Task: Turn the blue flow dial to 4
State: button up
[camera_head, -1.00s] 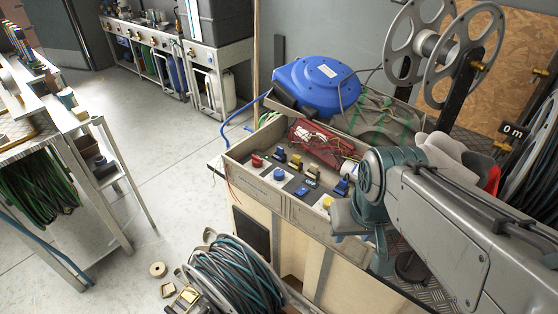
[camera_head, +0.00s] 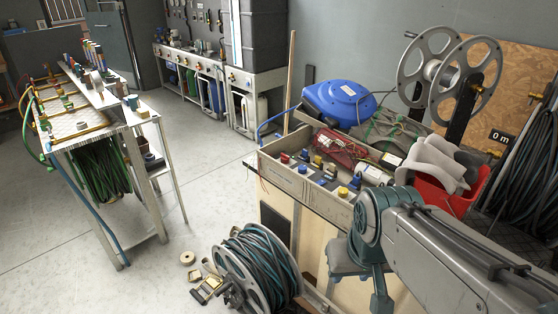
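A small blue dial (camera_head: 303,169) sits on the front strip of the grey bench-top panel (camera_head: 318,193), between a red dial (camera_head: 284,158) and a yellow dial (camera_head: 343,191). Its number markings are too small to read. More small blue and yellow parts stand just behind it. My grey and teal arm (camera_head: 440,250) comes in from the lower right, its teal end hanging in front of the bench's right part. My gripper's fingers cannot be made out there. The arm's end is to the right of the blue dial and apart from it.
A blue hose reel (camera_head: 340,103), red bundle (camera_head: 340,148) and red bin (camera_head: 443,192) are on the bench. A large hose drum (camera_head: 258,268) stands on the floor before it. A metal rack (camera_head: 140,185) is at left, with clear floor (camera_head: 205,170) between.

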aim_at(302, 169)
jog(key=u, duration=0.25)
jog(key=i, duration=1)
